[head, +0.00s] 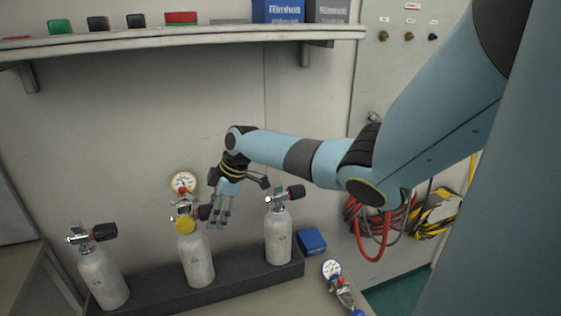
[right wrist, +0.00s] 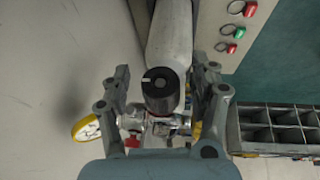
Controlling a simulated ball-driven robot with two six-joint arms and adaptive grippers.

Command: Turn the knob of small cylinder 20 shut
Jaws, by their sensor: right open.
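Three small grey cylinders stand in a row: a left one (head: 102,278), a middle one (head: 197,262) and a right one (head: 278,238). Their number labels are too small to read. Each has a valve with a black knob; the middle one also carries a round gauge (head: 183,183) and a yellow round part (head: 185,225). My right gripper (head: 222,222) is open beside the middle cylinder's knob (head: 204,212). In the right wrist view the black knob (right wrist: 160,88), with a white mark, lies between the spread fingers, with visible gaps. My left gripper is out of view.
The cylinders stand in a dark rack (head: 235,283) against the wall. A blue box (head: 312,241) and a loose gauge fitting (head: 333,270) lie to its right. A shelf (head: 200,40) hangs above. Red hoses (head: 374,225) hang at the right.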

